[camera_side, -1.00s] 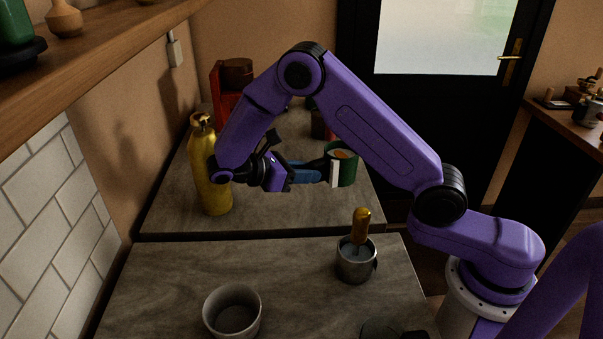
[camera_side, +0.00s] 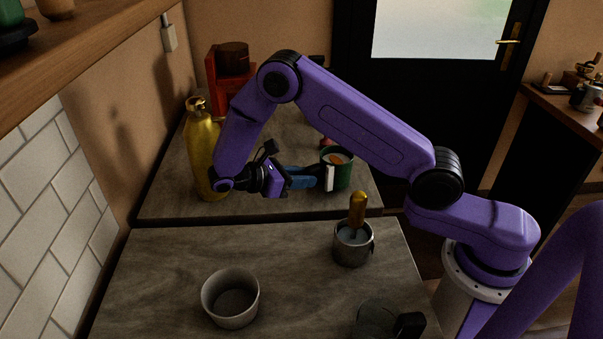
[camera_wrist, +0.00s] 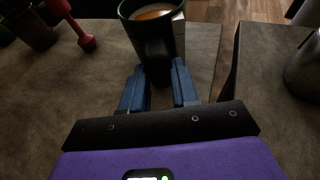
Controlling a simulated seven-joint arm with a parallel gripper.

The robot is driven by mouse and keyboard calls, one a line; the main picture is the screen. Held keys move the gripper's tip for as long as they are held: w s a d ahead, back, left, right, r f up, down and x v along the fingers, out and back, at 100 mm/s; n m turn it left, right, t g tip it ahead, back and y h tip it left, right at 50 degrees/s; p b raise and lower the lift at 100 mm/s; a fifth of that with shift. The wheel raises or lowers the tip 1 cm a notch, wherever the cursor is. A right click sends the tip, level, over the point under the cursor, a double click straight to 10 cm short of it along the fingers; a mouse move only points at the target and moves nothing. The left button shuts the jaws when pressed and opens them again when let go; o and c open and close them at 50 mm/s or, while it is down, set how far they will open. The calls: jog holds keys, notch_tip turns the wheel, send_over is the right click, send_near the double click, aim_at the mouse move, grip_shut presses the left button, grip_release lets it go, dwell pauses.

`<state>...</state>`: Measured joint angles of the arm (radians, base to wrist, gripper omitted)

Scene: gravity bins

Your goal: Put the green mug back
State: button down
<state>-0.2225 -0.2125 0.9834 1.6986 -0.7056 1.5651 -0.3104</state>
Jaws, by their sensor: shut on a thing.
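The green mug (camera_side: 342,178) is upright with an orange-brown liquid inside, near the right edge of the far counter in the side view. My gripper (camera_side: 318,178) is level and reaches it from the left. In the wrist view the dark mug (camera_wrist: 148,40) stands at the fingertips. The blue fingers of my gripper (camera_wrist: 159,75) are shut on its near side, likely the handle, which the fingers partly hide. I cannot tell whether the mug's base touches the counter.
A gold bottle (camera_side: 202,150) stands left of my arm, close to it. A red machine (camera_side: 222,92) stands behind. On the near counter are a grey bowl (camera_side: 231,300), a metal cup (camera_side: 352,247) with a gold-handled tool, and a dark glass item (camera_side: 375,320). A gap divides the counters.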

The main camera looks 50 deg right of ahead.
jog(key=shift+f, duration=0.55)
dwell(0.7)
jog(key=c, duration=0.8)
grip_release()
jog(key=shift+a, duration=0.1)
jog(key=v, duration=1.1)
jog(key=shift+w+a+r, duration=0.15)
jog(key=shift+w+a, duration=0.05)
jog(key=shift+a, duration=0.15)
